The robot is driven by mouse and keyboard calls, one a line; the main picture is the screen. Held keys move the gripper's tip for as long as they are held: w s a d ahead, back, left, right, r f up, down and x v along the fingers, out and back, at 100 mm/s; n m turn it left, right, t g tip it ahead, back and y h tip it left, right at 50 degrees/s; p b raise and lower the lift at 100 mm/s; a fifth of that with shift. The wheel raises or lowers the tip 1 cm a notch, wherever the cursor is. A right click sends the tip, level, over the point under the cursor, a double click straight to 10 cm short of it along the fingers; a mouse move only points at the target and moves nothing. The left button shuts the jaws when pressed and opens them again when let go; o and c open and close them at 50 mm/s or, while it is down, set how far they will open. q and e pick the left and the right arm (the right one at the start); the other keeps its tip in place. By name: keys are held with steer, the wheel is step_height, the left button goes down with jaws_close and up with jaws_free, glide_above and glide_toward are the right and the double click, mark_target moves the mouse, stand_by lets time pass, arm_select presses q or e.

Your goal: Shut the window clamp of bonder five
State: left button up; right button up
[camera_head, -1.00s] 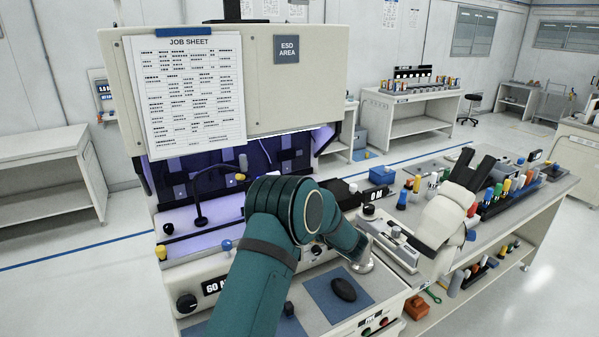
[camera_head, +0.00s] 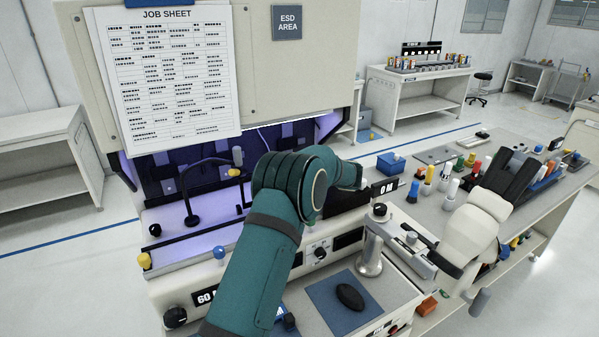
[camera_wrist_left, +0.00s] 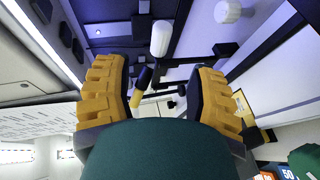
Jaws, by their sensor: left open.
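The bonder (camera_head: 300,60) has a cream upper housing and a purple-lit recess. In the recess a black arched lever (camera_head: 190,185) stands beside a grey-white knob (camera_head: 237,156) and a yellow knob (camera_head: 234,172). I cannot tell for sure which part is the window clamp. In the left wrist view my left gripper (camera_wrist_left: 160,72) is open, its yellow-padded fingers apart. A white knob (camera_wrist_left: 161,38) on a dark bar lies ahead of the gap, and a dark yellow-tipped knob (camera_wrist_left: 141,86) shows in it; contact is unclear.
A job sheet (camera_head: 165,75) hangs on the housing. A white unit with black tubes (camera_head: 470,230), apparently a microscope, stands right of a metal post (camera_head: 369,257). A mouse (camera_head: 350,297) lies on a blue mat. Coloured bottles (camera_head: 450,190) stand on the right bench.

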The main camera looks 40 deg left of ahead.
arm_select(q)
steer(key=x, duration=1.1)
arm_select(e)
steer(key=shift+w+a+f, duration=0.1)
steer(key=shift+f, duration=0.25)
arm_select(q)
steer(key=shift+w, duration=0.1)
jaws_close()
steer(key=shift+b, duration=0.35)
arm_select(e)
steer(key=shift+f, duration=0.1)
